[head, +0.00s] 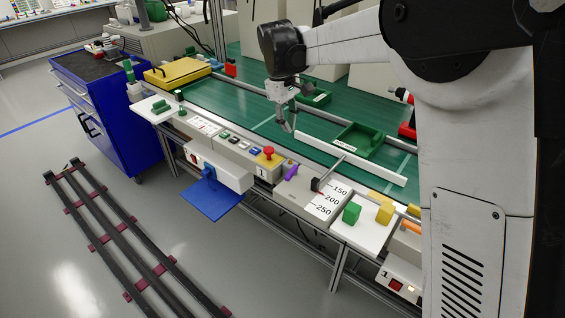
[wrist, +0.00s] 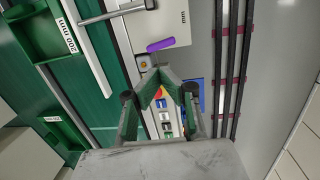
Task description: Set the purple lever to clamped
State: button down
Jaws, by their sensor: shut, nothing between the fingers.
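The purple lever (head: 291,171) sits on a grey panel on the front ledge, right of the red mushroom button. In the wrist view the purple lever (wrist: 161,45) lies nearly level across the picture, on a light panel just beyond my fingertips. My gripper (head: 291,128) is shut and empty. It hangs above the green surface, behind the lever in the head view. In the wrist view the fingertips of my gripper (wrist: 160,71) meet just below the lever's image; I see no contact. Any clamped marking is too small to read.
The red button (head: 269,152) is on the box left of the lever. A scale plate (head: 331,198) with a dark slider is to its right, then a green block (head: 351,213) and yellow block (head: 384,214). A white bar (head: 352,159) and green bin (head: 360,140) lie behind.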

aim_at(291, 175)
jog(key=w+a+f+n+g+h, duration=0.1)
jog(key=w+a+f+n, duration=0.1)
jog(key=w+a+f, duration=0.2)
jog(key=a+f, duration=0.3)
jog(key=f, duration=0.1)
jog(key=shift+a+f, duration=0.15)
jog(key=shift+a, duration=0.15)
jog(key=shift+w, duration=0.1)
jog(key=s+d+f+b, duration=0.1)
jog(key=s+d+f, duration=0.2)
jog(key=f, duration=0.6)
jog(key=d, duration=0.2)
jog(key=shift+d+f, duration=0.35)
jog(key=shift+d, duration=0.05)
jog(key=shift+d+n, duration=0.2)
jog(key=shift+n, duration=0.2)
jog(key=shift+a, duration=0.1)
